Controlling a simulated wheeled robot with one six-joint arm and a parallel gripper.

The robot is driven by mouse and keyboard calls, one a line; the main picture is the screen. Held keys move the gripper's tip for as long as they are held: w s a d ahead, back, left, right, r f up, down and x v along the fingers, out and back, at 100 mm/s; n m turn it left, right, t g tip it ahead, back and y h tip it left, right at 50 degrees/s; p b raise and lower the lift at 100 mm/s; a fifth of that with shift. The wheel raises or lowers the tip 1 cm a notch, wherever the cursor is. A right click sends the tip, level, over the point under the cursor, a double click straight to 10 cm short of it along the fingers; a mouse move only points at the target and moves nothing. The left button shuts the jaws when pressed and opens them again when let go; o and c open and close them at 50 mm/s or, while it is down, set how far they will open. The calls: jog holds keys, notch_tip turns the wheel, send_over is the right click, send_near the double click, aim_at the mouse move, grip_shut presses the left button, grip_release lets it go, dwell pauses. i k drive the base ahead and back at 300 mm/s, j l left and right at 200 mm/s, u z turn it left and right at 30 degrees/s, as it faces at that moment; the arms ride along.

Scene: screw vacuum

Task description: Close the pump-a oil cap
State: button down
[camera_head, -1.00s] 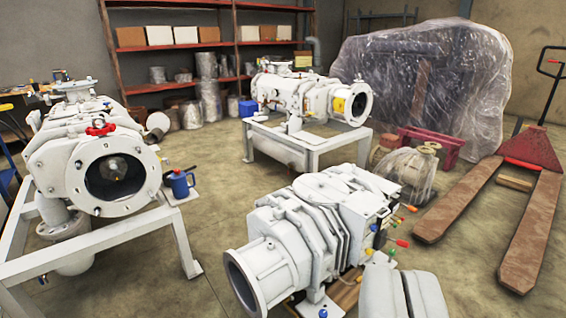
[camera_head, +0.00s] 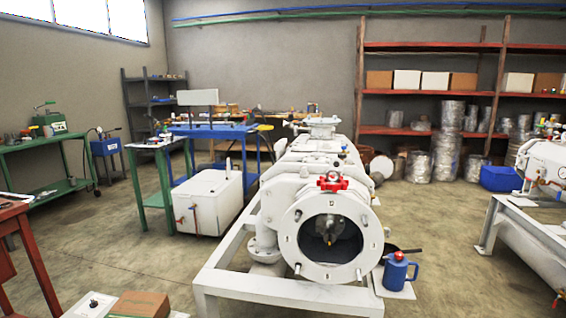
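A white pump (camera_head: 310,165) stands on a white steel frame (camera_head: 285,290) in the middle of the view, its round open flange (camera_head: 290,245) facing me. A red handle or cap (camera_head: 332,183) sits on top of the flange end; I cannot tell whether it is the oil cap, or whether it is open or closed. A second white pump (camera_head: 545,165) is cut off at the right edge. No label shows which pump is pump-a. My gripper is not in view.
A blue jug (camera_head: 396,272) stands on a plate right of the frame. A white tank (camera_head: 208,200), a green table (camera_head: 165,185) and a blue cart (camera_head: 212,135) stand left. A cardboard box (camera_head: 140,305) lies front left.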

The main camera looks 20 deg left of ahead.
aim_at(337, 164)
jog(key=i+l+u, duration=0.1)
jog(key=i+j, duration=0.15)
jog(key=i, duration=0.45)
jog(key=i+j, duration=0.15)
jog(key=i, duration=0.45)
jog(key=i+j, duration=0.15)
jog(key=i, duration=0.45)
jog(key=i+j, duration=0.1)
jog(key=i, duration=0.5)
